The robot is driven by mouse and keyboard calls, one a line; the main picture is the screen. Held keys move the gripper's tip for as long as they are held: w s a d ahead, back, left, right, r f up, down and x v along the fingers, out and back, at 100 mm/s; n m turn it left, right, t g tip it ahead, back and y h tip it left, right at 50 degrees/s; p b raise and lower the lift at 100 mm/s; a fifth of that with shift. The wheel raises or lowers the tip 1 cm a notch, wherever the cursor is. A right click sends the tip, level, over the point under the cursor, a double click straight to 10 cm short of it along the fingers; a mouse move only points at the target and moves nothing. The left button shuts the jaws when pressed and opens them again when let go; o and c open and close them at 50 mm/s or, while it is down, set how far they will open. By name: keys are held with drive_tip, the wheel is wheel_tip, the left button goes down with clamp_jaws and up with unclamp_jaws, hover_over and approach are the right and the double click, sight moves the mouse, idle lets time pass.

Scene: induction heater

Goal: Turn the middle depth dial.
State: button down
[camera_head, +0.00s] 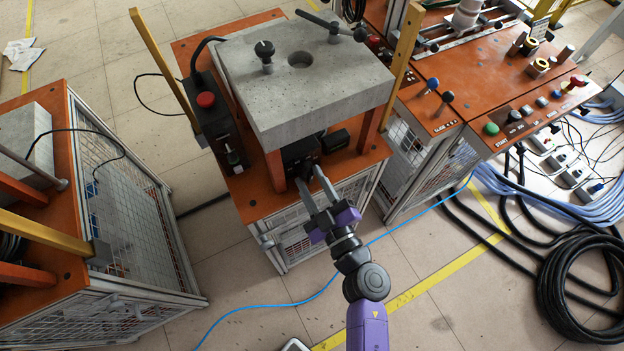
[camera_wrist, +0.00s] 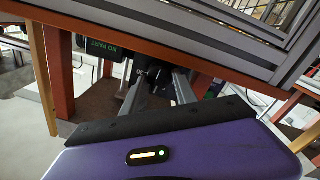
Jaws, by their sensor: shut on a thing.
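A black dial (camera_head: 306,167) sits on the dark control unit under the concrete slab of the central station. My gripper (camera_head: 309,177) reaches in from the front with its two grey fingers on either side of this dial, shut on it. In the wrist view the fingers close around a dark dial body (camera_wrist: 152,82) with small, hard-to-read pale marks. My gripper also shows there (camera_wrist: 157,80). The dial's face is mostly hidden, and I cannot tell how far it is turned or whether it is the middle one.
The concrete slab (camera_head: 300,85) overhangs the dial, and orange legs (camera_head: 274,168) flank the space. A dark box with a green "NO PART" display (camera_wrist: 100,47) is beside it. The orange table edge (camera_wrist: 170,32) runs close to my gripper. A red-button box (camera_head: 207,112) stands left.

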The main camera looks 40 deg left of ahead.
drive_tip(key=shift+n, duration=0.5)
drive_tip(key=c, duration=1)
unclamp_jaws()
drive_tip(key=shift+o, duration=0.2)
